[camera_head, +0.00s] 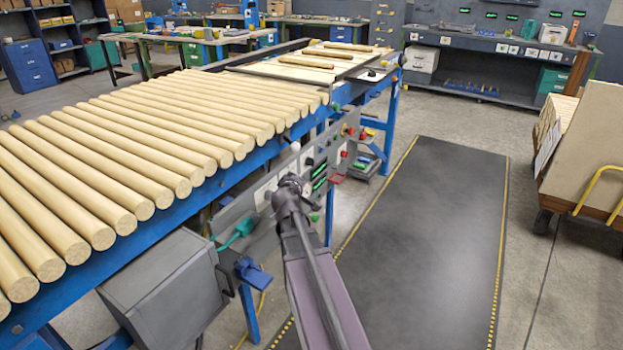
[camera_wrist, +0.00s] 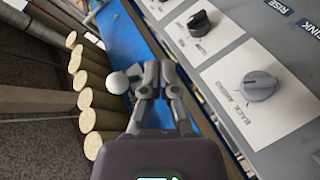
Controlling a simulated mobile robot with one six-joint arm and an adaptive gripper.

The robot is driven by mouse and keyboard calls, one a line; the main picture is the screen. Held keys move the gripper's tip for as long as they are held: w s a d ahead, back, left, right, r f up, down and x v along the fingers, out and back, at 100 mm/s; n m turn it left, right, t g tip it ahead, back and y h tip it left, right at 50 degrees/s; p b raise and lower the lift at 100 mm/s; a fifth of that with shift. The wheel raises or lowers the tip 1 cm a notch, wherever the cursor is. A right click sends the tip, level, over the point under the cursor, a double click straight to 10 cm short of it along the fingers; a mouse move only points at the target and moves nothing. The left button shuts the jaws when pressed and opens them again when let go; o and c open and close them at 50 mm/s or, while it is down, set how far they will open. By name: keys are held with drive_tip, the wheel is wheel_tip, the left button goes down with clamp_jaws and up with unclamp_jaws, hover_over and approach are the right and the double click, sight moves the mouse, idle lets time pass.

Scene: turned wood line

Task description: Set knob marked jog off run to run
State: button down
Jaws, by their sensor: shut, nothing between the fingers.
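In the wrist view my gripper (camera_wrist: 160,70) is shut and empty, beside the control panel's edge. A grey round knob (camera_wrist: 260,87) on a pale plate is right of the fingers, apart from them; its label seems to read "BACK AHEAD". A black knob (camera_wrist: 198,20) sits on another pale plate farther up, its label too small to read. I cannot make out the words jog, off, run on either plate. In the head view my arm covers part of the panel (camera_head: 237,212), and the knob markings there are too small to read.
A white ball (camera_wrist: 117,83) stands left of my fingers. Log ends (camera_wrist: 86,98) line the left. In the head view, red controls (camera_head: 344,154) and green displays (camera_head: 319,170) sit beyond my arm. A grey box (camera_head: 165,285) stands below the logs. The dark floor mat (camera_head: 430,230) is clear.

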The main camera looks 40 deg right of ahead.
drive_tip(key=w+d+f+n+t+y+b, duration=0.2)
drive_tip(key=d+f+n+t+b, duration=0.3)
drive_tip(key=n+b, duration=0.5)
drive_tip(key=d+f+y, duration=0.1)
drive_tip(key=d+f, duration=0.1)
drive_tip(key=d, duration=0.1)
drive_tip(key=shift+w+d+n+t+y, duration=0.2)
drive_tip(key=shift+d+n+t+y, duration=0.1)
drive_tip(key=shift+n+t, duration=0.1)
approach(311, 161)
drive_tip(key=w+a, duration=0.1)
drive_tip(key=w, duration=0.4)
drive_tip(key=shift+w+d+r, duration=0.1)
drive_tip(key=shift+w+d, duration=0.1)
drive_tip(key=shift+d, duration=0.2)
drive_tip(key=shift+w+d, duration=0.25)
drive_tip(key=shift+d, duration=0.2)
drive_tip(key=shift+w+d, duration=0.3)
drive_tip(key=shift+d, duration=0.55)
